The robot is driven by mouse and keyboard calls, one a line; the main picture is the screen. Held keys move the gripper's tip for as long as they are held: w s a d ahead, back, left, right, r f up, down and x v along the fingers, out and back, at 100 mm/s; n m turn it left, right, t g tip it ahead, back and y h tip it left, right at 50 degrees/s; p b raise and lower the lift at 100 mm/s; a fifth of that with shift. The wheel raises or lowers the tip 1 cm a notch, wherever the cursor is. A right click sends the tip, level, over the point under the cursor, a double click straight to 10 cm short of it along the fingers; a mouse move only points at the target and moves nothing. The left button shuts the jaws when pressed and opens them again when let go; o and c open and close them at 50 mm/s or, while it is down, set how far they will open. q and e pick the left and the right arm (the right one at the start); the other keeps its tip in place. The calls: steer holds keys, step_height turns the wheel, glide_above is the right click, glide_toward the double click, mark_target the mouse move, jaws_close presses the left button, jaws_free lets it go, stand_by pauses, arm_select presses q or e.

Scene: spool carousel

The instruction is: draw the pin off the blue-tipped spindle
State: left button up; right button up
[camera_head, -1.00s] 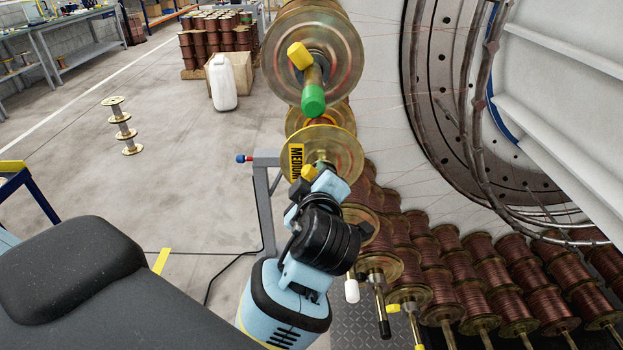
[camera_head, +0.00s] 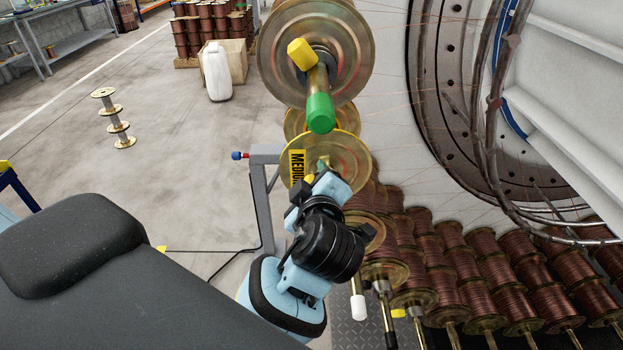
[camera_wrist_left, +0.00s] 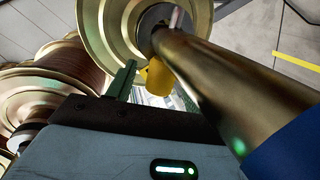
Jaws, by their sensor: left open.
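In the left wrist view the blue-tipped spindle is a thick brass shaft (camera_wrist_left: 225,75) with a blue end (camera_wrist_left: 292,150) at lower right. A yellow pin (camera_wrist_left: 160,78) sits at the shaft's inner end, close to the spool flange (camera_wrist_left: 98,32). My left gripper (camera_wrist_left: 150,88) is open, with its dark green fingers close to the yellow pin. I cannot tell whether they touch it. In the head view my left gripper (camera_head: 318,178) is in front of the flange with the MEDIUM label (camera_head: 345,160) and hides the blue tip. My right gripper is not in view.
Above is a green-tipped spindle (camera_head: 320,112) with its own yellow pin (camera_head: 301,54). A grey post (camera_head: 265,200) with a red-and-blue knob (camera_head: 238,156) stands left of my gripper. Several copper spools (camera_head: 480,295) fill the lower right. The floor at left is mostly clear.

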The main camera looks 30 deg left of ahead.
arm_select(q)
steer(key=c, duration=1.1)
steer(key=shift+m+y, duration=0.3)
steer(key=shift+m, duration=0.3)
steer(key=shift+s+a+r, duration=0.45)
steer(key=shift+a+r, duration=0.2)
steer(key=shift+r, duration=0.35)
steer(key=shift+s+a+r, duration=0.4)
steer(key=shift+a+r, duration=0.3)
steer(key=shift+r, duration=0.35)
steer(key=shift+s+a+r, duration=0.45)
steer(key=shift+a+r, duration=0.2)
steer(key=shift+r, duration=0.35)
